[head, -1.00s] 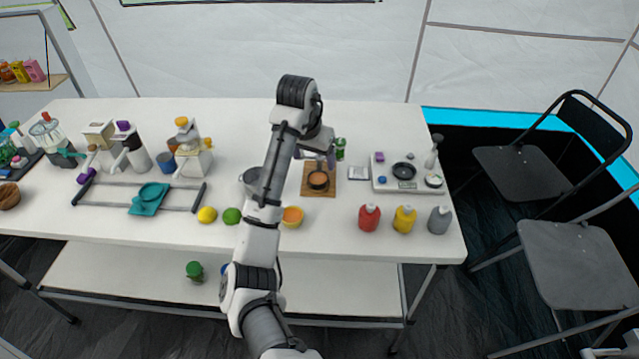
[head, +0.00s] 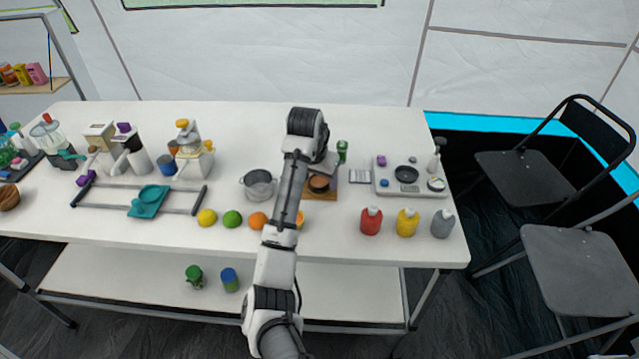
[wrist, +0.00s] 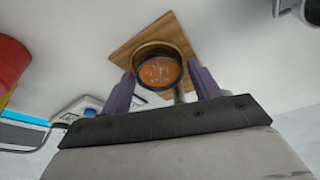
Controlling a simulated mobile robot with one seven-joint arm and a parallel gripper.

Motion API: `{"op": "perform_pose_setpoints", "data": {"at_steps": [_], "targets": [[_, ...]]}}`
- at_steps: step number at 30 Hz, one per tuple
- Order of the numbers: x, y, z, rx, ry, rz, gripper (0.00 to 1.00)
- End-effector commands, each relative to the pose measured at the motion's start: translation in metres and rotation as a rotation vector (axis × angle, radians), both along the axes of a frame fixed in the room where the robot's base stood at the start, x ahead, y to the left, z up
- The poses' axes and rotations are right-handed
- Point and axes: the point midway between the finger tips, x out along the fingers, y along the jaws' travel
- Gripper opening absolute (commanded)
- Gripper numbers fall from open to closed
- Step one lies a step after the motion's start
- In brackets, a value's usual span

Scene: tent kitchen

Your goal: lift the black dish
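The black dish (wrist: 158,71) is a small round dark bowl with orange-brown contents. It sits on a square wooden board (wrist: 134,52). In the head view the dish (head: 318,184) is partly covered by my arm, on the board (head: 322,196) right of the table's middle. In the wrist view my gripper (wrist: 162,86) is open, with its two purple fingers apart on either side of the dish's near edge. I cannot tell whether the fingertips are level with the dish or above it, or whether they touch it.
A grey pot (head: 258,186) stands left of the board. A white hob (head: 388,190) with a black pan (head: 406,174) is to the right. The table's back is mostly clear.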

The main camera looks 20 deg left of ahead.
Motion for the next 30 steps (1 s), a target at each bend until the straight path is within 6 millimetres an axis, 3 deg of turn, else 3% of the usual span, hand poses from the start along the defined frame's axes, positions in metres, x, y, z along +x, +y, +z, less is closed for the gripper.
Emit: {"op": "perform_pose_setpoints", "data": {"at_steps": [1, 9, 17, 22, 25, 30], "targets": [[0.000, 0.000, 0.000, 0.000, 0.000, 0.000, 0.55], [0.000, 0.000, 0.001, 0.000, -0.001, 0.000, 0.21], [0.000, 0.000, 0.003, 0.001, -0.001, 0.000, 0.21], [0.001, 0.000, 0.015, 0.002, -0.003, 0.000, 0.21], [0.001, 0.000, 0.030, 0.003, -0.004, -0.001, 0.21], [0.000, 0.002, 0.078, 0.007, -0.005, 0.001, 0.21]]}}
